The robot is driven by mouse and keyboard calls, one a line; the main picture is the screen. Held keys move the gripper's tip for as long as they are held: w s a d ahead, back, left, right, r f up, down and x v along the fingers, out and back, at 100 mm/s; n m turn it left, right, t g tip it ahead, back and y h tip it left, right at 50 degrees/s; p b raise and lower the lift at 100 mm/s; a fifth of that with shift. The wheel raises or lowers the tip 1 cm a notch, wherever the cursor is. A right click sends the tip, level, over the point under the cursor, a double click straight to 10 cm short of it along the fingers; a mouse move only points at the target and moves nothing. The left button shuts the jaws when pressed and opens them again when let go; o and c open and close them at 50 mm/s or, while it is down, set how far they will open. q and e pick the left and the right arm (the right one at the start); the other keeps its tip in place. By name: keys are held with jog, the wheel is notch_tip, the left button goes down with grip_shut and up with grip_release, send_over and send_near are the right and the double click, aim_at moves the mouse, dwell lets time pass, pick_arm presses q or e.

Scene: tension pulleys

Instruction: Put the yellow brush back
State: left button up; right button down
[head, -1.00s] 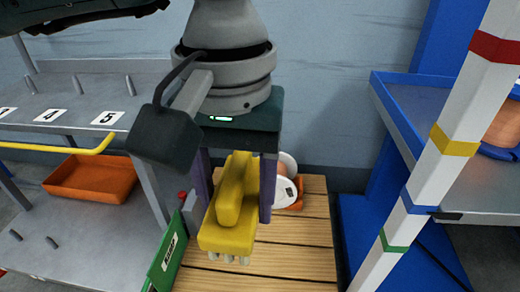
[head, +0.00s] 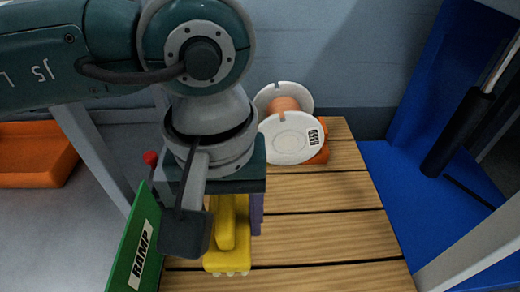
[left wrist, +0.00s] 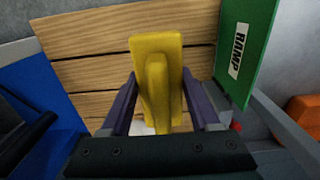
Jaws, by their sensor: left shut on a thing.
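The yellow brush (head: 226,228) is in my left gripper (head: 235,215), which points down over the wooden slatted platform. In the left wrist view the brush (left wrist: 156,75) stands between the two purple fingers of the gripper (left wrist: 157,100), which are shut on it. The bristle ends show at its lower edge in the head view. I cannot tell whether they touch the wood. My arm hides the upper part of the brush. My right gripper is not in view.
A green RAMP board (head: 135,245) stands close to the left of the brush. A white spool marked HARD (head: 292,138) sits at the platform's back. The wooden platform (head: 330,225) is clear to the right. A blue structure (head: 400,190) and an orange tray (head: 35,160) flank it.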

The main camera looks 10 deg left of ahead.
pick_arm(q)
notch_tip(320, 180, down, 11)
jog(key=b, duration=0.6)
jog(key=shift+f, duration=0.1)
jog(key=shift+s+f+b, duration=0.1)
jog(key=shift+f+b, duration=1.25)
jog(key=shift+f, duration=0.65)
jog(key=shift+f, duration=0.15)
jog(key=o, duration=1.4)
jog(key=shift+o, duration=0.2)
